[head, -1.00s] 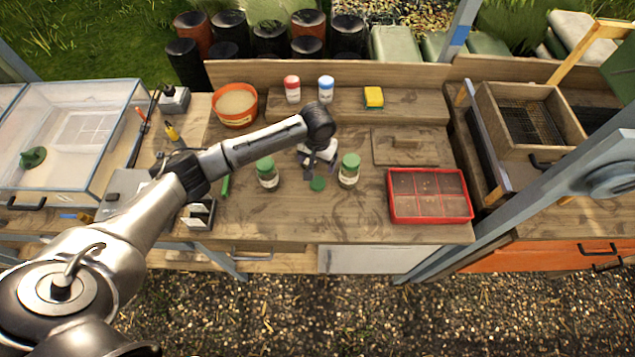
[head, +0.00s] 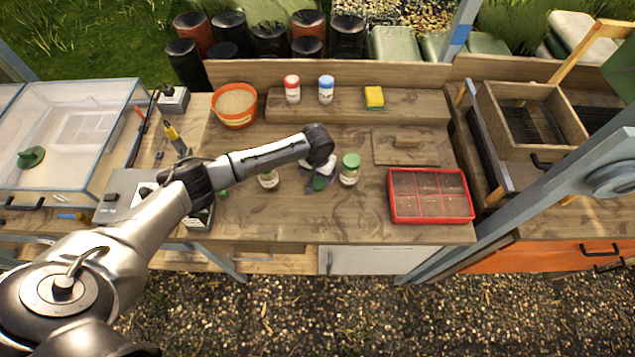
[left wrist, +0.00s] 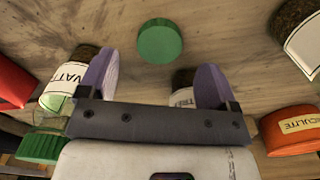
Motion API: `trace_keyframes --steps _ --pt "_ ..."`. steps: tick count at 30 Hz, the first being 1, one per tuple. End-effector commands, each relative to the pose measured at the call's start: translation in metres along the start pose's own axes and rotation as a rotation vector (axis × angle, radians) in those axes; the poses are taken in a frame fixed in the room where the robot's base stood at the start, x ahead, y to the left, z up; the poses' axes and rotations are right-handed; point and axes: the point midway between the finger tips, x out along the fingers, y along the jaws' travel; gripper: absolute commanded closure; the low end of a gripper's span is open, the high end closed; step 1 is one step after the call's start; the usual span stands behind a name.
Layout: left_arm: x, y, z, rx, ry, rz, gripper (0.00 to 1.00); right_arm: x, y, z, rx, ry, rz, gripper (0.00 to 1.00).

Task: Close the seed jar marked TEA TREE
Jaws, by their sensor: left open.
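My left gripper (head: 318,172) hangs over the middle of the bench, its purple fingers apart and empty; they also show in the left wrist view (left wrist: 154,76). A loose green lid (left wrist: 160,50) lies flat on the bench, apart from the fingers and roughly centred between them in the wrist view; the head view shows it too (head: 319,184). A jar with a label reading "TRE" (left wrist: 184,98) stands partly hidden behind one finger and the gripper body; its top is hidden. My right gripper is not in view.
A green-lidded jar (head: 350,172) stands right of the gripper, another jar (head: 268,180) left under my arm. A red seed tray (head: 430,219) lies further right. Red- and blue-capped bottles (head: 292,90) (head: 326,90) and a yellow sponge (head: 373,98) stand on the back shelf. The front bench is clear.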

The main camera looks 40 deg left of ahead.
Motion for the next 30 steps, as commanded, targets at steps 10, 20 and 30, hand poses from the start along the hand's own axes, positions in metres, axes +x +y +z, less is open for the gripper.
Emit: trace_keyframes --steps 10,20,30 --pt "0.038 0.0 0.0 0.001 0.0 0.0 0.16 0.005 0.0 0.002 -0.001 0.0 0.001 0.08" --pt "0.04 0.0 0.0 0.001 0.0 0.0 0.16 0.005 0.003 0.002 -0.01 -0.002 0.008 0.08" --pt "0.04 0.0 0.0 0.001 0.0 0.0 0.41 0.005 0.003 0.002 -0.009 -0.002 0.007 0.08"
